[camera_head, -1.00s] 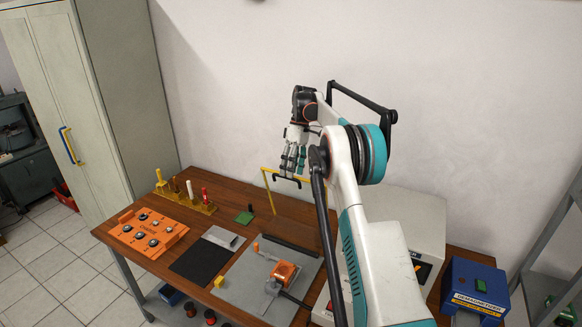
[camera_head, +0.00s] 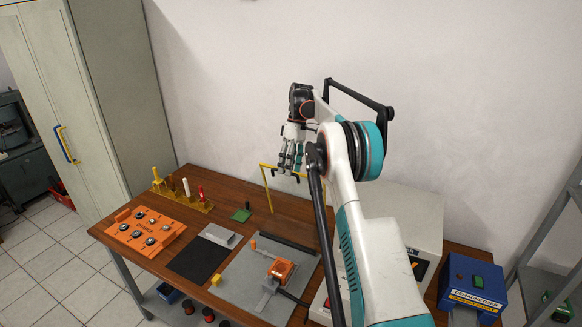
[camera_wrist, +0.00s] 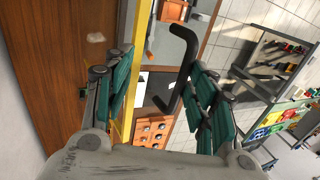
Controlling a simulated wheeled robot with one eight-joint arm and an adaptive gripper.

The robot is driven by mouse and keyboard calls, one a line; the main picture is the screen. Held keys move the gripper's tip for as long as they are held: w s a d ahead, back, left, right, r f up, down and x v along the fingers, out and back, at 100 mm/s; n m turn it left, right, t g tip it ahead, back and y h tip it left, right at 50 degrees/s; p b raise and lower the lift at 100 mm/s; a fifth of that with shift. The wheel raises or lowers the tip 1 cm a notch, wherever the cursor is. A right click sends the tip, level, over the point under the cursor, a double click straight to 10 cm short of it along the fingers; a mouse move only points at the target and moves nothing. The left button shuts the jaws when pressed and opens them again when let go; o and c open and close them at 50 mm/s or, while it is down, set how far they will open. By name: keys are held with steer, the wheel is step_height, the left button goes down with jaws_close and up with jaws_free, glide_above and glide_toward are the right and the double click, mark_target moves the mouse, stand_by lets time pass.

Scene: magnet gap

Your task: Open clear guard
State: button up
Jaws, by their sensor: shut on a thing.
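The clear guard shows mainly as its yellow frame (camera_head: 265,182), standing up over the workbench; its see-through panel is hard to make out. A black bar handle (camera_head: 284,175) is on its upper edge. My gripper (camera_head: 290,164) is at this handle with its fingers pointing down, shut on it. The exact contact is partly hidden. My arm hides the guard's right side.
An orange panel (camera_head: 145,231), a black mat (camera_head: 198,259) and a rack of coloured pegs (camera_head: 183,197) lie left. A white box (camera_head: 410,225) and blue demagnetizer (camera_head: 473,285) stand right. The wall is behind.

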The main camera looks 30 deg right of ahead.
step_height(320, 180, up, 10)
steer(key=shift+f, duration=0.1)
steer(key=shift+c, duration=0.4)
steer(key=shift+d, duration=0.1)
jaws_close()
steer(key=w+d+m+t+h+p, duration=0.6)
steer(key=d+m+p, duration=0.3)
steer(key=m, duration=0.8)
step_height(320, 180, down, 10)
steer(key=g+h+p, duration=0.1)
steer(key=p, duration=0.1)
steer(key=shift+s+d+r+m, duration=0.15)
steer(key=shift+d+r+m, duration=0.15)
steer(key=shift+m, duration=0.1)
